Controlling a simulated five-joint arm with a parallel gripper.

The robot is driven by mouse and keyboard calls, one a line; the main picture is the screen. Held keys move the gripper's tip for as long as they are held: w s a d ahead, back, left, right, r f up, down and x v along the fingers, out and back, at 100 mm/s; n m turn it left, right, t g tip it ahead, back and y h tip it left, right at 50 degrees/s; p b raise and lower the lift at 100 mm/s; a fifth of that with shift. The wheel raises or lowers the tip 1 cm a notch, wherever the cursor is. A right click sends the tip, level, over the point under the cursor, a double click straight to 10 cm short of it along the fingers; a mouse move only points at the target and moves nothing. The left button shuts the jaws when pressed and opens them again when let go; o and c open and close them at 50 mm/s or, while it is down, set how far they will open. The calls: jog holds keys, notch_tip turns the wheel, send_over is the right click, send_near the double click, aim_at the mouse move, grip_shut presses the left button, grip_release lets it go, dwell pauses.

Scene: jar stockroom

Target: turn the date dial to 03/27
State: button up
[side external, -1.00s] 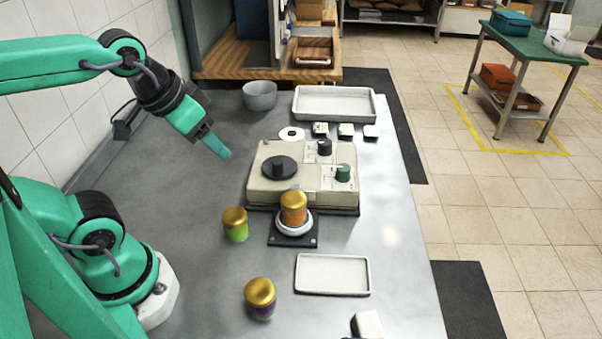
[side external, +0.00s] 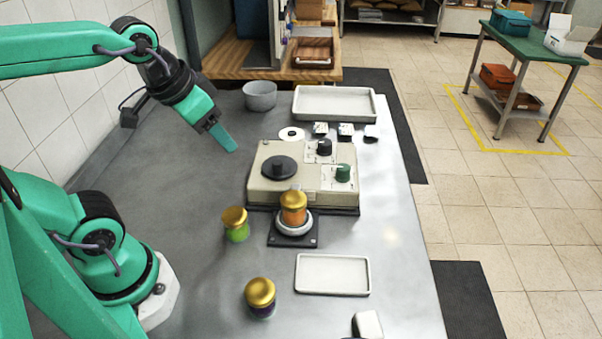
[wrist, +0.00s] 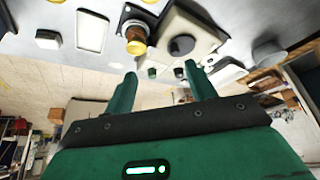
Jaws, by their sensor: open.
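A beige machine (side external: 262,190) stands on the steel table. It carries a large black dial (side external: 279,167), a small black knob (side external: 324,147) and a green knob (side external: 343,173). Which one is the date dial, and what it reads, is too small to tell. An orange jar with a gold lid (side external: 294,212) stands on a round holder at the machine's front. My gripper (side external: 228,143) is open and empty, above the table to the left of the machine and apart from it. In the wrist view its two fingers (wrist: 160,74) are spread, with the machine (wrist: 203,38) beyond them.
Two gold-lidded jars, one green (side external: 237,232) and one purple (side external: 262,308), stand left of the holder. An empty tray (side external: 333,290) lies in front, a larger one (side external: 335,117) behind. A grey bowl (side external: 260,101) and small white blocks stand behind the machine. The left table area is clear.

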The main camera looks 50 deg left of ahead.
jog(key=w+r+m+g, duration=0.1)
jog(key=w+r+m, duration=0.1)
jog(key=w, duration=0.5)
jog(key=m+g, duration=0.4)
jog(key=m, duration=0.1)
send_near(326, 141)
jog(key=shift+s+d, duration=0.1)
jog(key=shift+s, duration=0.2)
jog(key=shift+w+f, duration=0.35)
jog(key=shift+f, duration=0.1)
jog(key=shift+f, duration=3.9)
jog(key=c, duration=1)
